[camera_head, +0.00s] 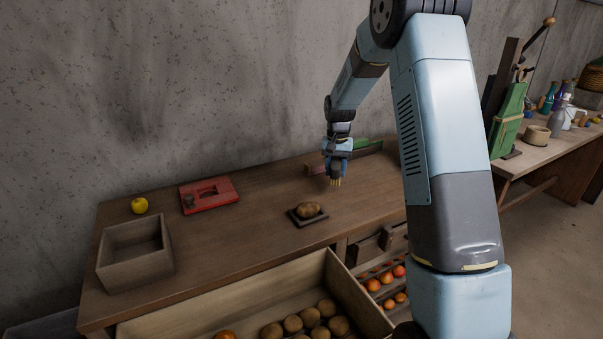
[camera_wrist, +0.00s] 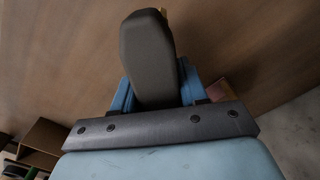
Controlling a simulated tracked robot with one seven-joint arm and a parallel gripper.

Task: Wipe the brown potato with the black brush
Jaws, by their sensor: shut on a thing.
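The brown potato (camera_head: 308,209) lies on a small dark tray (camera_head: 294,219) on the wooden table. My gripper (camera_head: 337,165) is above the table, behind and to the right of the potato. It is shut on the black brush, whose yellowish bristles (camera_head: 336,182) point down and are apart from the potato. In the wrist view the dark body of the brush (camera_wrist: 148,60) sits between my blue fingers and hides part of the scene. The potato cannot be made out in the wrist view.
A red device (camera_head: 222,193), a yellow fruit (camera_head: 139,205) and an open wooden box (camera_head: 115,270) are on the left of the table (camera_head: 255,225). An open drawer (camera_head: 160,330) with several potatoes is in front. A green-and-brown item (camera_head: 368,145) lies behind my gripper.

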